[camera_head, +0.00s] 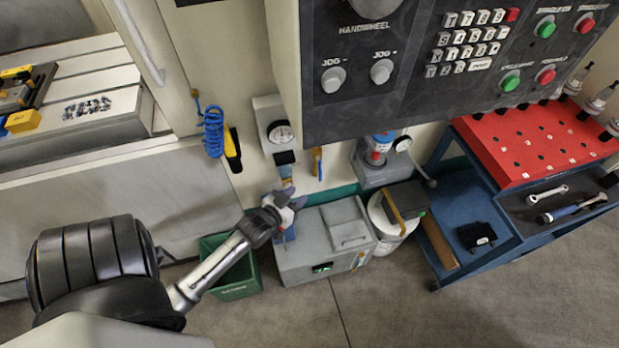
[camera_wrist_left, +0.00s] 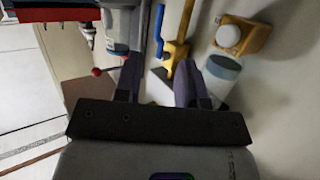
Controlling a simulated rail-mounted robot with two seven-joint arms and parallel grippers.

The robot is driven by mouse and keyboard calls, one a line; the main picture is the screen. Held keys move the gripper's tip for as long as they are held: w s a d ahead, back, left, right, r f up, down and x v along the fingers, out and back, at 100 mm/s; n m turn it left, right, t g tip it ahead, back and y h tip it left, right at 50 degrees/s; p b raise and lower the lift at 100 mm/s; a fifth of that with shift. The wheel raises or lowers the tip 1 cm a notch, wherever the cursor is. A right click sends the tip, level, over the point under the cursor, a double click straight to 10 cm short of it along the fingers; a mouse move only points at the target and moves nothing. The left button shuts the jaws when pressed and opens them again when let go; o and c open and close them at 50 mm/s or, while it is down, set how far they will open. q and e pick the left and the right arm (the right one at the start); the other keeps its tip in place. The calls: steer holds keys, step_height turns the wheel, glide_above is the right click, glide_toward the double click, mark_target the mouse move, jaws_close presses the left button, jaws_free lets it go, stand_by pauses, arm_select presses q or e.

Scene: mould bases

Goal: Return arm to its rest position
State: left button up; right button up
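My left arm reaches in from the lower left in the head view. Its gripper (camera_head: 287,197) is in front of the machine's lower wall, above a grey box (camera_head: 322,240) on the floor. In the left wrist view the two purple fingers of the gripper (camera_wrist_left: 158,82) stand apart with a gap between them. Nothing is held in the gap; a yellow-handled tool (camera_wrist_left: 176,50) on the wall shows behind it. My right gripper is in neither view.
A control panel (camera_head: 345,105) overhangs at the top. A green bin (camera_head: 238,280) and white bucket (camera_head: 390,222) flank the grey box. A blue cart (camera_head: 470,205) stands right.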

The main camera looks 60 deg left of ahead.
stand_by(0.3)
arm_select(q)
steer(key=s+d+f+m+g+h, duration=0.1)
steer(key=s+d+f+g+h, duration=0.1)
steer(key=s+d+f+g, duration=0.35)
steer(key=s+d+r+m+g+h+p, duration=0.25)
steer(key=s+d+r+p, duration=0.2)
steer(key=d+r, duration=0.4)
steer(key=s+d+r+m+g+h+p, duration=0.1)
steer(key=s+d+r+m+g+p, duration=0.2)
steer(key=d+r+p, duration=0.5)
step_height(320, 180, up, 38)
steer(key=s+a+p, duration=0.1)
steer(key=p, duration=3.3)
steer(key=shift+f+n+p, duration=0.25)
steer(key=shift+n+p, duration=0.05)
steer(key=shift+n, duration=0.15)
